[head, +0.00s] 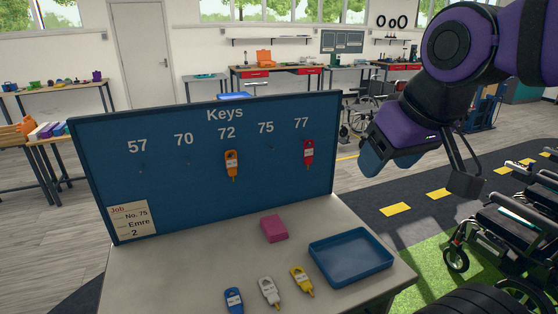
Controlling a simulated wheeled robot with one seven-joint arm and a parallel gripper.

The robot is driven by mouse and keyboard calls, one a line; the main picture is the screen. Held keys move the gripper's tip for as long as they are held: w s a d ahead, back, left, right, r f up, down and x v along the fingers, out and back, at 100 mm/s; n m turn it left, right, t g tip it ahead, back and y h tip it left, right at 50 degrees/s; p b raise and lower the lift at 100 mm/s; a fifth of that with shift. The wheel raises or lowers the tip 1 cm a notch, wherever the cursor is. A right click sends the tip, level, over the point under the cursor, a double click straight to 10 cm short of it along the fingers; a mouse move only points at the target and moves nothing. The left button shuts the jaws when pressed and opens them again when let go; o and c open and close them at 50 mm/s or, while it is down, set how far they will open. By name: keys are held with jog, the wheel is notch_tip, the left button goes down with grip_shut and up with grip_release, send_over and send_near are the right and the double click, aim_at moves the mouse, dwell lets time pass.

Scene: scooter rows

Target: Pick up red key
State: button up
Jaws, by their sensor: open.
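The red key (308,152) hangs on the blue key board (190,190) under the number 77, near the board's right edge. An orange key (231,163) hangs under 72. The hooks under 57, 70 and 75 hold no key. My gripper (388,168) is at the right, beyond the board's right edge and apart from the red key. It is open, and nothing shows between its fingers.
On the grey table lie a blue key (233,299), a white key (269,291), a yellow key (302,281), a pink block (274,229) and a blue tray (351,279). A job note (131,219) is on the board's lower left. Wheelchairs (515,235) stand at the right.

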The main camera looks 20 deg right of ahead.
jog(key=w+d+f+t+h, duration=0.1)
jog(key=w+d+f+t, duration=0.2)
jog(key=w, duration=0.8)
jog(key=w+d+f+t, duration=0.1)
jog(key=w+f+t, duration=0.25)
jog(key=w, duration=0.85)
jog(key=t, duration=0.3)
send_near(309, 160)
notch_tip(309, 160, up, 4)
jog(key=a, duration=0.1)
notch_tip(309, 160, down, 7)
jog(key=w+d+t+y, duration=0.1)
jog(key=d+t, duration=0.1)
jog(key=t, duration=0.1)
jog(key=w, duration=1.1)
jog(key=shift+a+r, duration=0.1)
jog(key=shift+r, duration=0.05)
jog(key=c, duration=0.9)
